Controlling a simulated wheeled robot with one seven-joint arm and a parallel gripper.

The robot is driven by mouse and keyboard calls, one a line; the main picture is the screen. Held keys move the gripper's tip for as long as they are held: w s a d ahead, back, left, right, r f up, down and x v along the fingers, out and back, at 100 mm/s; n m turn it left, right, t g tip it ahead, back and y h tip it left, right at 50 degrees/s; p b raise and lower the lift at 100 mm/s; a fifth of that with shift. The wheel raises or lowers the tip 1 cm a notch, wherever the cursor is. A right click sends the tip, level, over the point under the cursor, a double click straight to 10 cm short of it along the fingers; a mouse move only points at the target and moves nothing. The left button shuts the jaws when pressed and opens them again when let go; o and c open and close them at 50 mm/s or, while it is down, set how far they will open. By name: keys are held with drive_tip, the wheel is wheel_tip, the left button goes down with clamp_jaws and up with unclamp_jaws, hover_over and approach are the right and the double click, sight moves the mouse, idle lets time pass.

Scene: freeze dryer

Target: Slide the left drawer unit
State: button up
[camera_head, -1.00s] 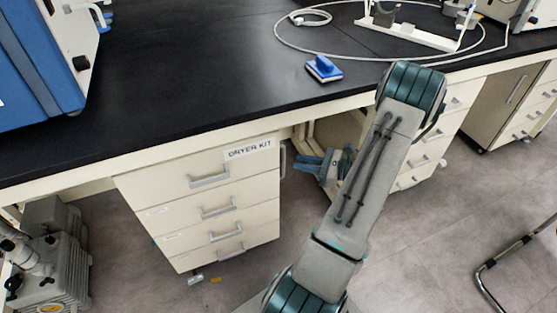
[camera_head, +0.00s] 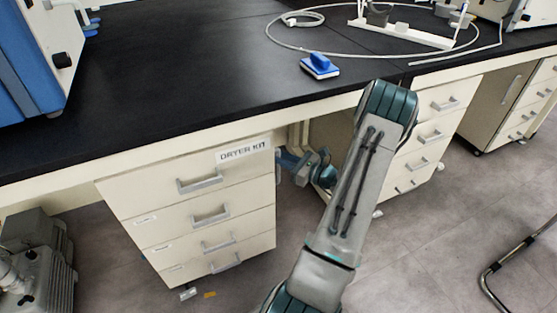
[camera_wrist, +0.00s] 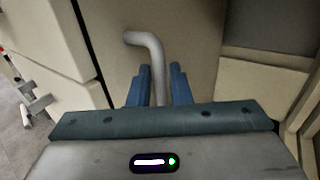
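The left drawer unit (camera_head: 200,205) is a cream cabinet under the bench, with several grey-handled drawers and a "DRYER KIT" label. Its side handle, a bent grey bar (camera_wrist: 146,40), stands out from the unit's side panel in the wrist view. My gripper (camera_head: 284,165) is at the right side of the unit, under the bench edge. In the wrist view, its two blue fingers (camera_wrist: 161,80) stand on either side of the handle bar. A thin gap shows at the right finger, so the fingers look open around the bar. In the head view my arm partly hides this area.
A black bench top (camera_head: 180,85) lies above the unit. A blue brush-like block (camera_head: 320,66) rests near its edge. Another drawer unit (camera_head: 432,130) stands to the right, behind my arm. A grey pump (camera_head: 38,262) stands on the floor at left.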

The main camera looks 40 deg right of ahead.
drive_tip(key=shift+x, duration=0.95)
drive_tip(key=shift+c, duration=0.4)
clamp_jaws()
drive_tip(key=shift+s, duration=0.1)
